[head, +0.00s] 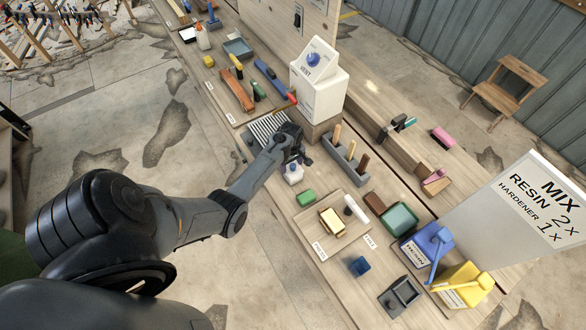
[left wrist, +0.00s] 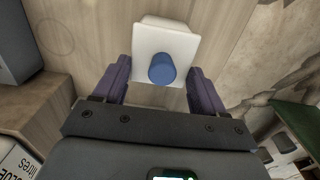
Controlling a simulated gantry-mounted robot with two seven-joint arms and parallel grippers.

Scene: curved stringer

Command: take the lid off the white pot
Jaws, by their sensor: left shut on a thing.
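The white pot (head: 293,175) is a small squarish white container on the workbench, near the middle of the head view. Its blue round lid (left wrist: 161,68) faces my left wrist camera. My left gripper (head: 298,162) is at the pot from above and behind. The blue lid sits between the fingers, on the pot. The right gripper is not in view.
A slatted grey rack (head: 266,128) and a large white carton (head: 318,88) stand close behind. A grey tool holder (head: 345,165) is to the right.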

